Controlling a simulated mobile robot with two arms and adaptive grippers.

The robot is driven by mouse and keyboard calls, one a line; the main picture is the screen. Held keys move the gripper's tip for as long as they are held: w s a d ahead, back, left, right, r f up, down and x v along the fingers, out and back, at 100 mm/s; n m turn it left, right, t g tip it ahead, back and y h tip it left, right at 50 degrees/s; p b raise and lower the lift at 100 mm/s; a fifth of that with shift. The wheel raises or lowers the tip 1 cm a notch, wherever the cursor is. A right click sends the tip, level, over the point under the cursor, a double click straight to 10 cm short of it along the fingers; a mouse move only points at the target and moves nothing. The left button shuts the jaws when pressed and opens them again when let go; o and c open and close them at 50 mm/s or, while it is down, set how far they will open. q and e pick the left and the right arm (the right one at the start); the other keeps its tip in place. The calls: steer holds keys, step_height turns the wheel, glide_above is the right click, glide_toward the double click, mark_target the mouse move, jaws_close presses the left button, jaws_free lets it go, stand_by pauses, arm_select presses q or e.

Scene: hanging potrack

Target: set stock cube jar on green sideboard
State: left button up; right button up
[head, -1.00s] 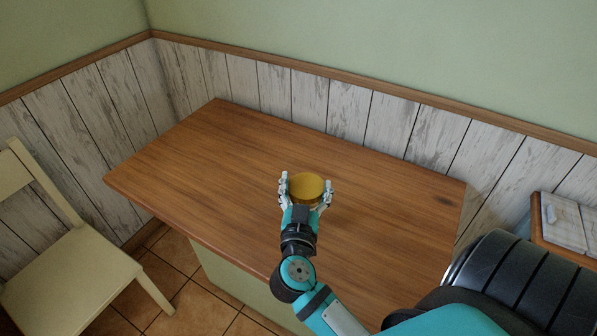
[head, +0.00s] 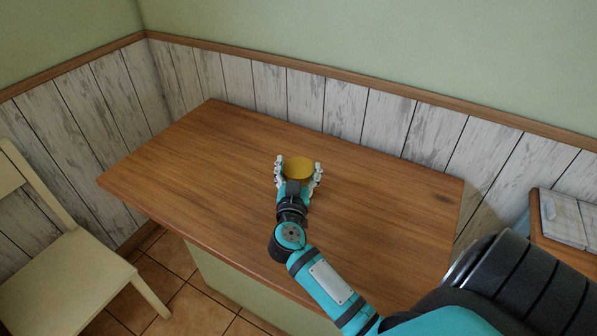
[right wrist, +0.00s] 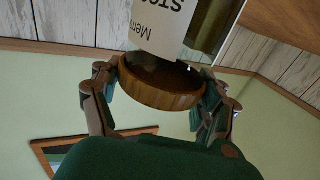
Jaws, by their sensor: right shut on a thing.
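The stock cube jar (head: 299,167) shows its round yellow-brown lid in the head view. In the right wrist view the jar (right wrist: 160,30) shows a white label with partly cut-off lettering and a wooden lid. My right gripper (head: 298,176) is shut on the jar around its lid, one finger on each side. The green sideboard (head: 200,150) has a brown wooden top and a pale green body; the jar is over the middle of that top. I cannot tell whether the jar's base touches the top. My left gripper is not in view.
A cream chair (head: 75,270) stands at the left of the sideboard. A wooden piece of furniture with a pale panel (head: 565,218) is at the right. White plank walls run behind. The sideboard top around the jar is clear.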

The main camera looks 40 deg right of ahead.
steer(key=shift+f, duration=0.1)
steer(key=o, duration=1.7)
steer(key=shift+a, duration=0.1)
steer(key=v, duration=1.2)
